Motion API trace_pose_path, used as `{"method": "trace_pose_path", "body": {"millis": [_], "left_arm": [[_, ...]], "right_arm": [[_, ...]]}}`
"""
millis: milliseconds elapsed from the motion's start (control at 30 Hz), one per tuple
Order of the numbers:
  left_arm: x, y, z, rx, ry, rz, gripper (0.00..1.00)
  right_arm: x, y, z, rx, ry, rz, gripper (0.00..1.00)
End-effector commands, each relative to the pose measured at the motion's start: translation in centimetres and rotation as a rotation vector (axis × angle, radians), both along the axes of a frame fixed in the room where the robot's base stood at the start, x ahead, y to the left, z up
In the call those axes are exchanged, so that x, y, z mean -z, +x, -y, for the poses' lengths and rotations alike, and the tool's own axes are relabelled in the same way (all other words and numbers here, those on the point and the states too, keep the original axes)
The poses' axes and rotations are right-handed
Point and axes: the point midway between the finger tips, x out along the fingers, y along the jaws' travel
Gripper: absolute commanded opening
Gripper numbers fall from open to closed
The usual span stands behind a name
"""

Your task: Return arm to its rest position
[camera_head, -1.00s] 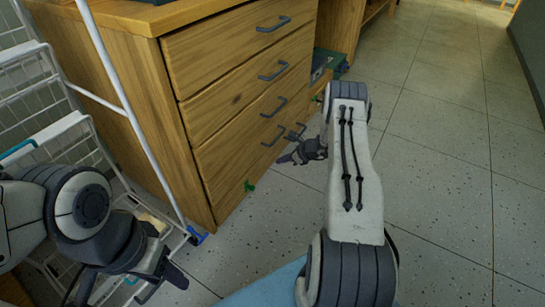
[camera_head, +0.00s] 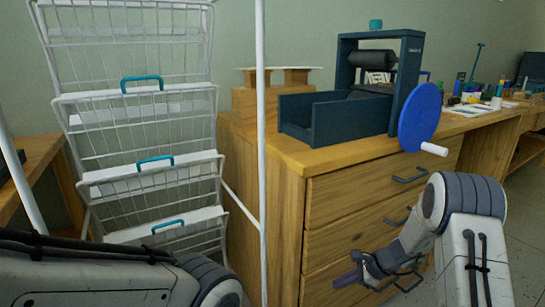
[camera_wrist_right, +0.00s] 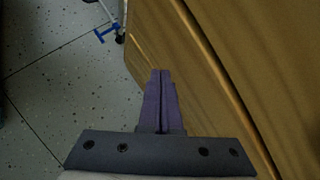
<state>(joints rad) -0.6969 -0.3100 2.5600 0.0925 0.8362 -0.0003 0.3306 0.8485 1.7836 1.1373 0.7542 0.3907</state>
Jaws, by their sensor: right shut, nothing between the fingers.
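My right arm (camera_head: 470,235) comes in from the lower right of the head view. Its gripper (camera_head: 345,281) points left in front of the wooden drawer cabinet (camera_head: 292,215). In the right wrist view the two fingers of the gripper (camera_wrist_right: 161,95) lie together, shut and empty, pointing along the cabinet front with floor at the left. My left arm (camera_head: 90,275) shows at the lower left of the head view; its gripper is out of the frame.
A white wire rack (camera_head: 140,195) with teal handles stands left of the cabinet. A dark press with a blue wheel (camera_head: 420,117) sits on the cabinet top. In the wrist view, speckled floor (camera_wrist_right: 60,90) is open and a blue caster part (camera_wrist_right: 106,35) shows at the top.

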Motion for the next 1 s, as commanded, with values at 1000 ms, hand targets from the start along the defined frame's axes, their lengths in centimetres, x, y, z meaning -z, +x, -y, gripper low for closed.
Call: {"method": "trace_pose_path", "body": {"millis": [1000], "left_arm": [[-8.8,0.0,0.0,0.000,0.001,-0.001,0.50]], "right_arm": [[-25.3,-34.8,-15.6,-2.182,-0.631,0.625,0.00]]}}
